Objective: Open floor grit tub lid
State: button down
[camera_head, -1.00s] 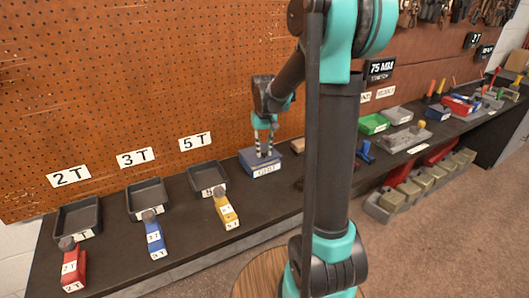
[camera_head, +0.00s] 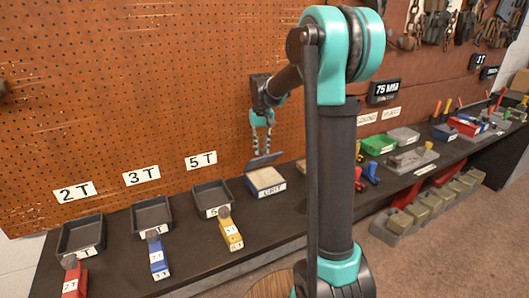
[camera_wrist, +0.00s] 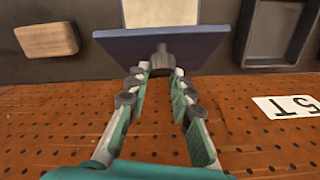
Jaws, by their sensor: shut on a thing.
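The floor grit tub (camera_head: 267,190) is a blue box with a white GRIT label, standing on the dark bench by the pegboard. Its blue lid (camera_head: 265,159) is tilted up along the back edge, and pale grit (camera_head: 265,177) shows inside. My gripper (camera_head: 263,151) is above and behind the raised lid. In the wrist view the lid (camera_wrist: 190,45) lies ahead of my gripper (camera_wrist: 161,70), whose fingertips are shut around the lid's small dark knob (camera_wrist: 160,57).
Dark trays under the 2T, 3T and 5T signs stand to the left; the 5T tray (camera_head: 211,196) is nearest. A wooden block (camera_wrist: 47,39) shows beside the tub in the wrist view. The pegboard (camera_head: 140,90) rises close behind.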

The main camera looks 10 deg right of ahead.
jog(key=shift+w+a+r, duration=0.1)
jog(key=shift+w+a, duration=0.3)
jog(key=c, duration=1.3)
grip_release()
jog(key=shift+a, duration=0.1)
